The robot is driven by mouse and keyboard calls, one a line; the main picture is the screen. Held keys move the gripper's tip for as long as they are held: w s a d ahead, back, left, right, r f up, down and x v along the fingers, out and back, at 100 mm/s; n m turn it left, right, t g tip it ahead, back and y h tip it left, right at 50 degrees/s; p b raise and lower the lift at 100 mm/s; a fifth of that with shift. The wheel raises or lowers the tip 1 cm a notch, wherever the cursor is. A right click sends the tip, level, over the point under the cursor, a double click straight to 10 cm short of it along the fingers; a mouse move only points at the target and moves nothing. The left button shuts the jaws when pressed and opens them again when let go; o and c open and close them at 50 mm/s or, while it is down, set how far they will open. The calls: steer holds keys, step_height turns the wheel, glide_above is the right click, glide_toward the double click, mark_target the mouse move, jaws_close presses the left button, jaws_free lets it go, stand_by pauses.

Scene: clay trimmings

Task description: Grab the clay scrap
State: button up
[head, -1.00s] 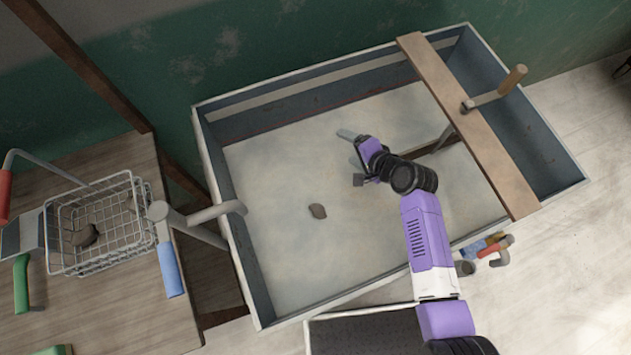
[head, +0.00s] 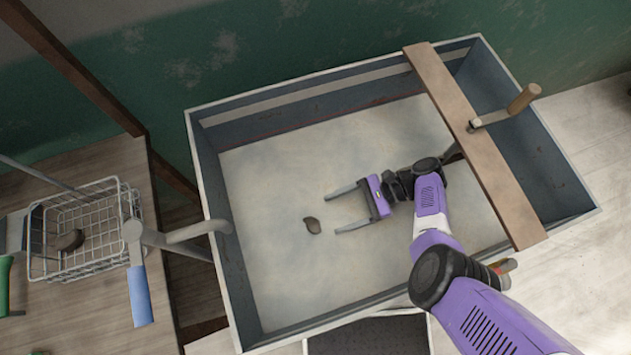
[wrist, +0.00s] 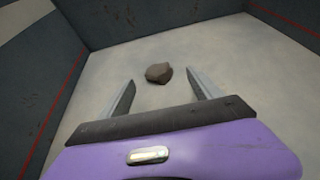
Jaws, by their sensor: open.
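The clay scrap (head: 312,225) is a small brown lump on the pale floor of the large blue-grey bin (head: 262,290). In the head view my gripper (head: 330,214) is open, with its two grey fingers pointing left toward the scrap. The scrap lies just past the fingertips, not between them. In the wrist view the scrap (wrist: 159,73) sits ahead of the open fingers, roughly centred between their lines. Nothing is held.
A wooden plank (head: 475,145) with a handled tool (head: 505,106) crosses the bin's right part. The floor around the scrap is clear.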

mark_target(317, 223)
steer(key=shift+f+x, duration=0.15)
steer(key=shift+x, duration=1.6)
steer(key=shift+f+x, duration=0.2)
steer(key=shift+x, duration=1.55)
steer(key=shift+s+d, duration=0.1)
steer(key=shift+d, duration=0.05)
steer(key=shift+s, duration=0.1)
jaws_close()
